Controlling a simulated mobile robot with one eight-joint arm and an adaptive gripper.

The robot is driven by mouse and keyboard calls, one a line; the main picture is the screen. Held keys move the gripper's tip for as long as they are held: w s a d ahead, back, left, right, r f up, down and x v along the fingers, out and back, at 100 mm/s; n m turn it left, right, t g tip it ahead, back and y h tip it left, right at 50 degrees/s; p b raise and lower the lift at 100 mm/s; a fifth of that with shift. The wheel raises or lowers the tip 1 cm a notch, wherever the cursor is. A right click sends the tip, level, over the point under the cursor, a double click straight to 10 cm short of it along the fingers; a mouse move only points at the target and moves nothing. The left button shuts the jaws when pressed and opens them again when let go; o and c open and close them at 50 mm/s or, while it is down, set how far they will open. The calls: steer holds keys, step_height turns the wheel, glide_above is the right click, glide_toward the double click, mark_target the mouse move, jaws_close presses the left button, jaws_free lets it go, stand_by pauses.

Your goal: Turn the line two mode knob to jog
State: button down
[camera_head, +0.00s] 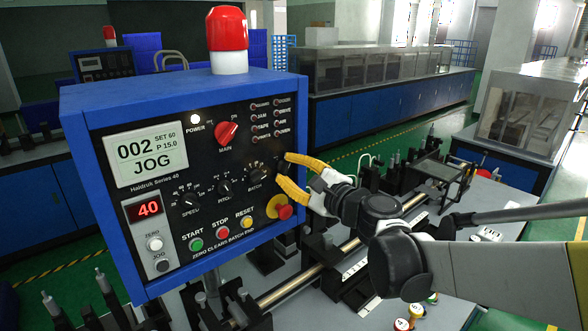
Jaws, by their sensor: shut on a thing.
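The blue control box (180,84) stands close on the left, its black panel facing me. Its screen (146,154) reads "002", "SET 60", "P 15.0" and "JOG". My gripper (284,170) comes in from the right, its two yellow fingers shut on a small dark knob (283,166) at the panel's right edge. The fingers sit above and below the knob. Its label and pointer cannot be made out, and no line number is readable. The batch knob (256,173) is just left of the fingertips.
A red stop button (284,212) on a yellow disc is just below my fingers. The red main switch (227,134) and a red beacon (227,32) are higher up. Another blue box (104,66) stands behind at left. Rails and fixtures (345,245) fill the bench below my arm.

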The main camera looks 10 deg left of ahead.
stand_by(0.3)
steer(key=c, duration=1.3)
jaws_free()
steer(key=v, duration=1.2)
